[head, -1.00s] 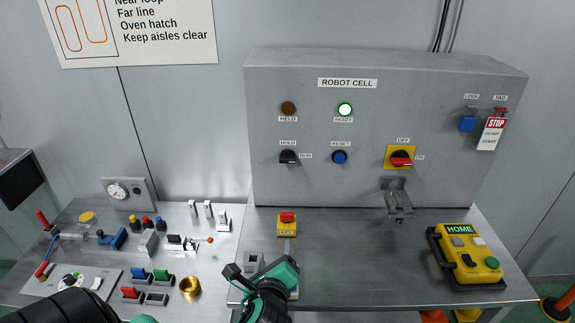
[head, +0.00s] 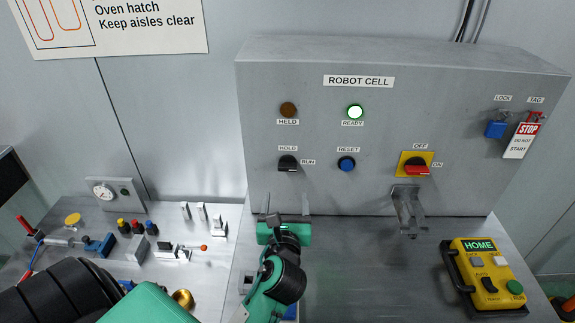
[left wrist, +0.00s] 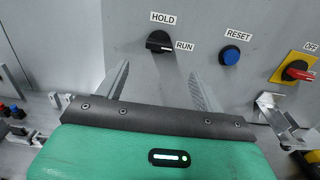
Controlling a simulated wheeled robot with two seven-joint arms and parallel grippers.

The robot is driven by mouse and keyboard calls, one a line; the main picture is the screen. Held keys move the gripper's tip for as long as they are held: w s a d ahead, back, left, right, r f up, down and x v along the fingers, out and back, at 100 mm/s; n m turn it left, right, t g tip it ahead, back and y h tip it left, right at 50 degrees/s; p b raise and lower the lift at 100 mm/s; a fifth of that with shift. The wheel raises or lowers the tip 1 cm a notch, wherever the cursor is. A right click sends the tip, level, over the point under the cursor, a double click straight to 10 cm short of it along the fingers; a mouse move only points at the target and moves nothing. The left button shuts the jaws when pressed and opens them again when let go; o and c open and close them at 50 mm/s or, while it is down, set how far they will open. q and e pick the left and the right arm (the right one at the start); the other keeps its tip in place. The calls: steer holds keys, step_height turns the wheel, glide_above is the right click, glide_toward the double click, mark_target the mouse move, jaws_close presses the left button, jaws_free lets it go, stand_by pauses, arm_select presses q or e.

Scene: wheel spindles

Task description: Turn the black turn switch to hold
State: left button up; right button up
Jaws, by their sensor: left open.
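The black turn switch (head: 288,163) sits on the grey panel between the labels HOLD, above it, and RUN, to its right. In the left wrist view the switch (left wrist: 160,42) shows a white mark on its knob pointing right, toward RUN. My left gripper (head: 287,204) is open and empty below the switch, its fingers pointing at the panel. In the left wrist view its two fingers (left wrist: 160,76) stand apart on either side below the switch, not touching it. My right gripper is not in view.
A blue RESET button (head: 346,164) is right of the switch, then a red switch (head: 417,166) on yellow. A yellow pendant (head: 484,272) lies on the bench at right.

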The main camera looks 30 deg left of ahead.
mark_target(287, 169)
arm_select(q)
steer(key=p+x, duration=0.2)
steer(key=x, duration=0.8)
steer(key=shift+a+r+p, duration=0.15)
steer(key=shift+p, duration=0.2)
steer(key=shift+w+a, duration=0.15)
steer(key=shift+w, duration=0.25)
steer(key=shift+w+a, duration=0.25)
steer(key=shift+w, duration=0.05)
steer(key=shift+c, duration=0.2)
steer(key=c, duration=1)
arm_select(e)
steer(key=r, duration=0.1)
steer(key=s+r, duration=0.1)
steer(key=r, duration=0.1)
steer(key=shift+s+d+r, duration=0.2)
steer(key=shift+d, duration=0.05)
